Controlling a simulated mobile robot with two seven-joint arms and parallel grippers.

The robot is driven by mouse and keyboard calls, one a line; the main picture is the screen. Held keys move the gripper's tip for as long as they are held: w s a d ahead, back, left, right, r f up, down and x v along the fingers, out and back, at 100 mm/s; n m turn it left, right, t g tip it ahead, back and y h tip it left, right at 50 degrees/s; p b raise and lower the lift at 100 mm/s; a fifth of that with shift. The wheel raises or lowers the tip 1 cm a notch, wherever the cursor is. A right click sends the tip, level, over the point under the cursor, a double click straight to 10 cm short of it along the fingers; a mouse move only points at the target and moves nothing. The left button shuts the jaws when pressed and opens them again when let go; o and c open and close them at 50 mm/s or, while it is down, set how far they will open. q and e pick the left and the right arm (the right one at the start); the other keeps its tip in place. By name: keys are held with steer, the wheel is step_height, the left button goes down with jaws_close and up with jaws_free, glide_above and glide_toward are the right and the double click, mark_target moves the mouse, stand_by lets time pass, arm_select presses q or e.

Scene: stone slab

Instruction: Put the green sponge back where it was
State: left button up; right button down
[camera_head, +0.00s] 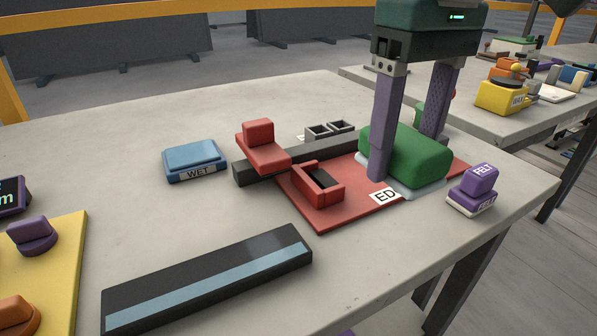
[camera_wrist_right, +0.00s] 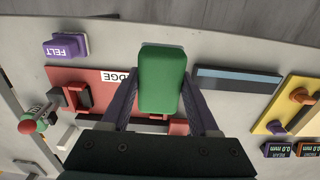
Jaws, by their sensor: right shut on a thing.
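The green sponge (camera_head: 410,152) is a rounded block between the two purple fingers of my right gripper (camera_head: 405,157). The fingers are shut on its sides; the far fingertip is partly hidden behind it. In the right wrist view the sponge (camera_wrist_right: 162,80) fills the space between the fingers. My left gripper is not in view.
A purple FELT block (camera_head: 475,188) stands close right, near the slab edge. A blue WET block (camera_head: 194,157) and a blue-striped black bar (camera_head: 210,283) lie left.

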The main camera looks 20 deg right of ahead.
mark_target(380, 251)
step_height(380, 251, down, 11)
steer(key=shift+f+b, duration=0.2)
steer(key=shift+b, duration=1)
steer(key=shift+c, duration=0.7)
jaws_free()
